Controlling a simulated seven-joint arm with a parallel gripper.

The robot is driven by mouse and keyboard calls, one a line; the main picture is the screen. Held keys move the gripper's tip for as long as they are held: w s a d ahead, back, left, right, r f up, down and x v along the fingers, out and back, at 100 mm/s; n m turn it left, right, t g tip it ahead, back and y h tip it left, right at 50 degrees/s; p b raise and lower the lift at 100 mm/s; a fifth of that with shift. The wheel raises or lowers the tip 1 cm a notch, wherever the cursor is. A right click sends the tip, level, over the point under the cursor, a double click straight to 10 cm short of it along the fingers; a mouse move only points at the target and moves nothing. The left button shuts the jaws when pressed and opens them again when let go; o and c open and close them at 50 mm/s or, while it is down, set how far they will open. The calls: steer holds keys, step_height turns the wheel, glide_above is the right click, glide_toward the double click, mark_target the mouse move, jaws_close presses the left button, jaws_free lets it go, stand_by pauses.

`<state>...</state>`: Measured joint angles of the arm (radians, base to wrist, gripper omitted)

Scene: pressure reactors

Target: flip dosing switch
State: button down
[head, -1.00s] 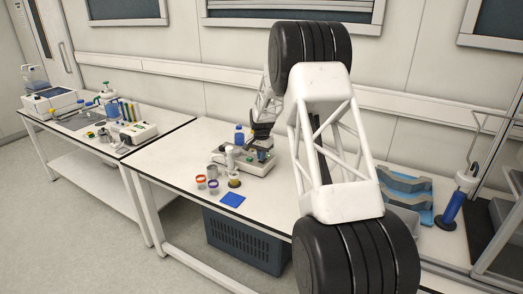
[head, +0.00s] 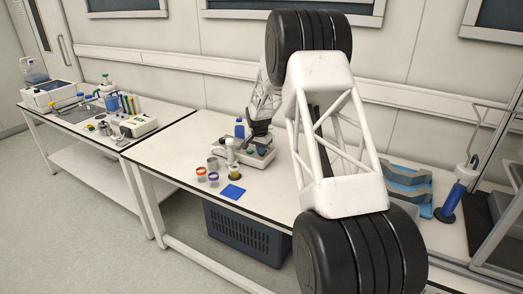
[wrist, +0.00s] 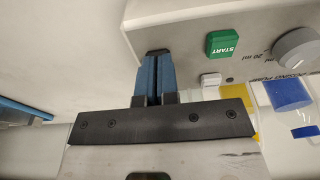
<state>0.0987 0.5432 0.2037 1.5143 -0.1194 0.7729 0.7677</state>
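The dosing pump is a light grey box on the middle table (head: 262,160). Its front panel (wrist: 185,22) fills the upper right of the wrist view, with a green START button (wrist: 225,43), a grey knob (wrist: 296,48) and pump lettering. A small white switch (wrist: 210,79) sits next to the START button. My gripper (wrist: 154,58) has its two blue fingers together, with nothing seen between them. The fingertips are left of the button and switch in the wrist view, apart from both in the picture. In the head view, my arm partly hides the pump.
Blue (wrist: 287,93) and yellow (wrist: 247,95) items stand close to the panel. Small coloured-rim cups (head: 201,174) and a blue square (head: 232,191) lie in front of the pump. Blue racks (head: 407,190) stand to the right.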

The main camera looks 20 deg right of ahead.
steer(key=shift+s+f, duration=0.3)
steer(key=shift+f, duration=0.55)
steer(key=shift+s+a+f, duration=0.1)
steer(key=shift+f, duration=0.15)
steer(key=shift+r, duration=0.1)
steer(key=shift+w+d+r, duration=0.35)
steer(key=shift+w+d, duration=0.25)
steer(key=shift+d, duration=0.2)
steer(key=shift+r, duration=0.25)
step_height(320, 180, up, 15)
steer(key=s+a, duration=0.1)
steer(key=a, duration=0.1)
